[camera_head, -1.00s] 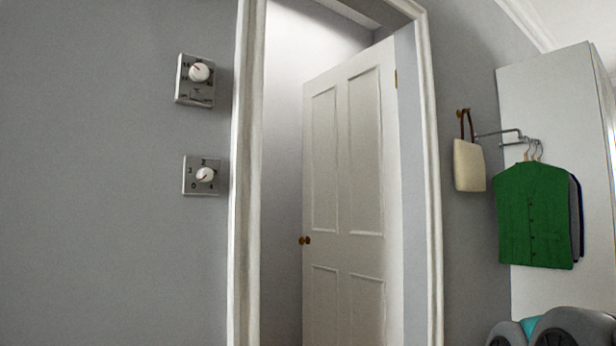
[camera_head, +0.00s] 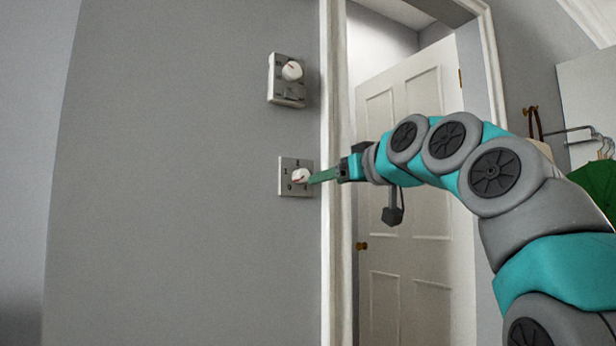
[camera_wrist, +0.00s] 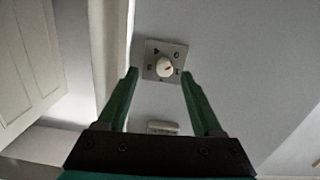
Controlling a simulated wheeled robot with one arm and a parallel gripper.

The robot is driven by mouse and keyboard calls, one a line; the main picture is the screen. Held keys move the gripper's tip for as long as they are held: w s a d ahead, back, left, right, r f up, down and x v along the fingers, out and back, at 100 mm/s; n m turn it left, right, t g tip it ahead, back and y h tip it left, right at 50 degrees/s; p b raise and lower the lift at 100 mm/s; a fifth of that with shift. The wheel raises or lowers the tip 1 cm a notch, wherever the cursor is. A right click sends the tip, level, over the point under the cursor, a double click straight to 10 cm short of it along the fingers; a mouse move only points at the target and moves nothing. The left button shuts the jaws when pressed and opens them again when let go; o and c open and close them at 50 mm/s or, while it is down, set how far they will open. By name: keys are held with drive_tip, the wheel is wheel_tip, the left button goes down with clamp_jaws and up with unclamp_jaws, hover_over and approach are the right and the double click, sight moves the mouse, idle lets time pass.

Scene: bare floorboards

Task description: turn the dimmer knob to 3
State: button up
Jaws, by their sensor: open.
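The lower wall plate (camera_head: 286,188) is a grey square with a round white knob (camera_head: 299,175) and a red pointer line. In the wrist view the knob (camera_wrist: 164,67) shows on its plate (camera_wrist: 150,47), with small marks around it too blurred to read surely. My gripper (camera_head: 314,179) is at the right side of this knob in the head view. In the wrist view my gripper (camera_wrist: 159,74) is open, its two green fingers apart with the knob seen between their tips. I cannot tell whether a finger touches the knob.
A second plate (camera_head: 289,97) with a white knob is on the wall above. A white door frame (camera_head: 335,240) stands close to the right of both plates, with a panelled door (camera_head: 420,270) ajar behind it. A green garment (camera_head: 597,185) hangs at the right. The wall to the left is bare.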

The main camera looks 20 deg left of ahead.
sight(305, 175)
drive_tip(key=shift+n+y, duration=0.3)
drive_tip(key=w+a+p, duration=0.1)
drive_tip(key=a, duration=0.1)
drive_tip(key=w+a+r+p, duration=0.1)
drive_tip(key=a, duration=0.1)
drive_tip(key=w+a+r+p, duration=0.1)
drive_tip(key=w+a+p, duration=0.1)
drive_tip(key=shift+a, duration=0.1)
drive_tip(key=shift+w+a+f, duration=0.1)
drive_tip(key=shift+w+a, duration=0.1)
clamp_jaws()
idle(0.3)
